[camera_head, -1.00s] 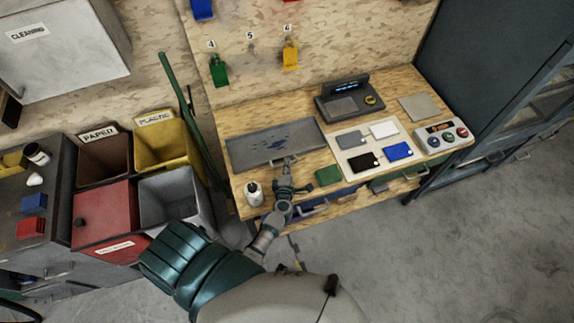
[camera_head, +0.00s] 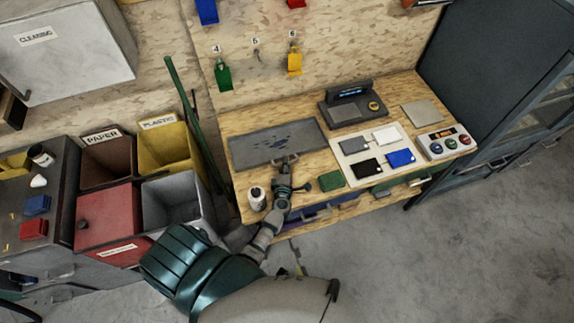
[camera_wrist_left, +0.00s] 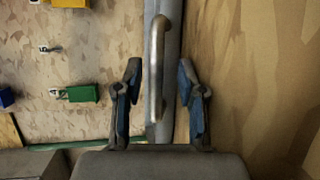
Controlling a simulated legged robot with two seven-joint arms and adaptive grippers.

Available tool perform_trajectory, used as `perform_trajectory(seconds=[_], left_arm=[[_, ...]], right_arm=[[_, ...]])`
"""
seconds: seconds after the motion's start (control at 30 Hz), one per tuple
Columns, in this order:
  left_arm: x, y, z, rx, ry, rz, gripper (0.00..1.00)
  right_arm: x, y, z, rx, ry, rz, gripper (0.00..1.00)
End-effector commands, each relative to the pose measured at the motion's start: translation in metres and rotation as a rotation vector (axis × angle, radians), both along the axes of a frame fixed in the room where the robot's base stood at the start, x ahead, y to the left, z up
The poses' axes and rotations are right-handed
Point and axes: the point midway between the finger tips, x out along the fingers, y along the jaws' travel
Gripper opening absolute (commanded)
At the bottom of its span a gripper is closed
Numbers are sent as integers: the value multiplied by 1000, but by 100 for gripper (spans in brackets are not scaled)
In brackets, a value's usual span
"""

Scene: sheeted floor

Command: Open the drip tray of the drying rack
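My left gripper (camera_head: 285,160) is at the tray's front edge in the head view. In the wrist view, its two fingers (camera_wrist_left: 158,100) are open, one on each side of the handle, with gaps on both sides. No separate rack frame can be made out. My right gripper is not in view.
A white board with cards (camera_head: 351,175), a scale (camera_head: 352,108) and a button box (camera_head: 446,142) take up the right side. Bins (camera_head: 172,147) stand left.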

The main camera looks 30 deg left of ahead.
Motion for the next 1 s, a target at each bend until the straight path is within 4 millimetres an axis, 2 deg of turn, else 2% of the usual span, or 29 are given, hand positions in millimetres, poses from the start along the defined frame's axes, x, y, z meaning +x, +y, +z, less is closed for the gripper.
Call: perform_trajectory(seconds=[0.17,0.27,0.6,0.7,0.83,1.0], left_arm=[[-2,-4,1,-1,-2,-3,39],[-13,-9,3,-2,-1,-4,39],[-78,-40,15,0,2,0,39],[-92,-47,18,0,1,0,39],[-103,-52,20,1,1,1,39],[-106,-54,21,1,1,1,39]], right_arm=[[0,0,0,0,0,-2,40],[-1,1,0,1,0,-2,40],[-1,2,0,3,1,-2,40],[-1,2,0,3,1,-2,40],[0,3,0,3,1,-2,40],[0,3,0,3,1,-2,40]])
